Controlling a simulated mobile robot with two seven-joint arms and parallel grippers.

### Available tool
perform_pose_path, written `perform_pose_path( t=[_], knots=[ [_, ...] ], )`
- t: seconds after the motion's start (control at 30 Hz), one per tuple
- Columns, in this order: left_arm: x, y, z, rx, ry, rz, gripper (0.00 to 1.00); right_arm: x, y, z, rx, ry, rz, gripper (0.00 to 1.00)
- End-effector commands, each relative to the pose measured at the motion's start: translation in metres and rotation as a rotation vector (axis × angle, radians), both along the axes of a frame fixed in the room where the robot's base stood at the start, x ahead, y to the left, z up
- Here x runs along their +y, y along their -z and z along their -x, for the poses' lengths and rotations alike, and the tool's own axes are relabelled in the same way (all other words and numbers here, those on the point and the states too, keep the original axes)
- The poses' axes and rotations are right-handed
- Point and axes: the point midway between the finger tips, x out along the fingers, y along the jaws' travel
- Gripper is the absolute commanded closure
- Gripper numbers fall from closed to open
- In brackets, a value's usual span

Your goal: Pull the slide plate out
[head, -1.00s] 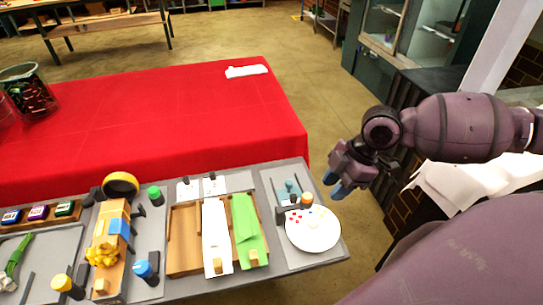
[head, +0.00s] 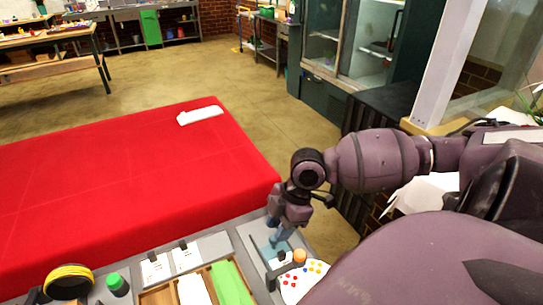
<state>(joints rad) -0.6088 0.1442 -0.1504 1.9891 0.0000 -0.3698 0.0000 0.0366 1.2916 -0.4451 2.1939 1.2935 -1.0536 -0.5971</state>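The grey board (head: 247,236) at the table's right end carries a flat light-blue piece (head: 268,250), a black block, an orange knob (head: 299,255) and a white disc with coloured dots (head: 305,280). I cannot tell for sure which part is the slide plate; the light-blue piece looks most like a plate. My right gripper (head: 281,236) points down over this board, its blue-grey fingertips beside or above the light-blue piece. Whether they touch it, and whether the fingers are open or shut, I cannot tell. My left gripper is out of view.
Left of the board are white cards (head: 186,256), a wooden tray (head: 160,297) with white and green strips, a green-capped item (head: 117,283) and a yellow-rimmed round item (head: 68,279). A red-covered table (head: 120,190) with a white folded item (head: 200,115) lies behind.

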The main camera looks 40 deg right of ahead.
Motion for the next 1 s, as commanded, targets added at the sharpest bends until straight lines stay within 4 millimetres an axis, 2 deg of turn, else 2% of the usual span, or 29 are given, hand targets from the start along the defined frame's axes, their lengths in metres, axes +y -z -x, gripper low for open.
perform_pose_path(
  t=[0.1,0.3,0.67,0.7,0.9,1.0],
  knots=[
    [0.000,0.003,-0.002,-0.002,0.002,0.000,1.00,0.007,0.018,-0.002,0.002,0.000,-0.002,0.66],
    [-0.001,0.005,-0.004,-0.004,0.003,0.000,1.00,0.014,0.034,-0.004,0.001,0.000,0.000,0.66],
    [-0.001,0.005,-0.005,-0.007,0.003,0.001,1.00,0.015,0.038,-0.005,0.000,-0.001,0.002,0.66],
    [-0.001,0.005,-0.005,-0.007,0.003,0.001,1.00,0.015,0.038,-0.005,0.000,-0.001,0.001,0.67],
    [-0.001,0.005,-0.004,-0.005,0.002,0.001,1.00,0.015,0.038,-0.004,0.000,-0.001,0.001,0.98],
    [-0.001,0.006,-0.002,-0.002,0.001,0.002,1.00,0.015,0.038,-0.004,0.000,-0.001,0.001,1.00]
  ],
)
